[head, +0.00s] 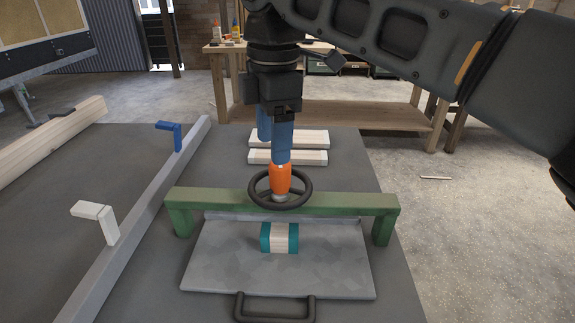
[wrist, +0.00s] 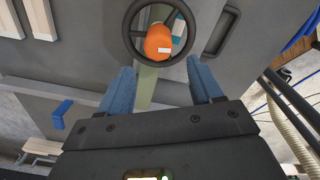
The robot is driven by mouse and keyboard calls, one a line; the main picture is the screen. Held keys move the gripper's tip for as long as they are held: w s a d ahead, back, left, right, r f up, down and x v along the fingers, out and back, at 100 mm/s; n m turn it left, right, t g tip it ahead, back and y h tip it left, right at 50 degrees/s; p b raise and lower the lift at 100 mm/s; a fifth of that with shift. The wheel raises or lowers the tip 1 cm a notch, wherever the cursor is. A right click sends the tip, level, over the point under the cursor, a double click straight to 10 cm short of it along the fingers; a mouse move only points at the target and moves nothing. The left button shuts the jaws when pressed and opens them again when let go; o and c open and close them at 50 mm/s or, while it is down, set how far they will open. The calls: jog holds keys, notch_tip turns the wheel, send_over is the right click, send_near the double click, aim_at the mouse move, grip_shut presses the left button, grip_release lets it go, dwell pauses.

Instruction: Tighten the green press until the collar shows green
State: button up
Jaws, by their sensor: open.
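The green press (head: 340,202) is a green beam on two legs across a grey metal plate (head: 230,265). A black handwheel (head: 306,196) with an orange knob (head: 281,178) sits on top of the beam. A pale piece shows under the knob; I see no green on it and cannot tell whether it is the collar. A pale wood block with teal ends (head: 279,237) lies on the plate. My gripper (head: 278,158) points down above the knob, its blue fingers apart and empty. In the wrist view the orange knob (wrist: 159,42) lies just beyond my open fingertips (wrist: 163,72).
A grey rail with a blue lever (head: 170,135) and a white lever (head: 97,215) runs along the left. Two pale planks (head: 288,157) lie behind the press. A black handle (head: 275,308) is at the plate's front. A wooden workbench (head: 350,115) stands behind.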

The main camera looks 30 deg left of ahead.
aim_at(280, 167)
jog(key=shift+w+d+r, duration=0.2)
jog(key=shift+w+r, duration=0.15)
jog(key=shift+r, duration=0.15)
jog(key=shift+w+d, duration=0.1)
notch_tip(280, 167, down, 8)
jog(key=shift+r, duration=0.25)
jog(key=shift+c, duration=0.2)
jog(key=c, duration=1)
jog(key=shift+r+m+p, duration=0.15)
jog(key=shift+m+p, duration=0.15)
jog(key=shift+p, duration=0.3)
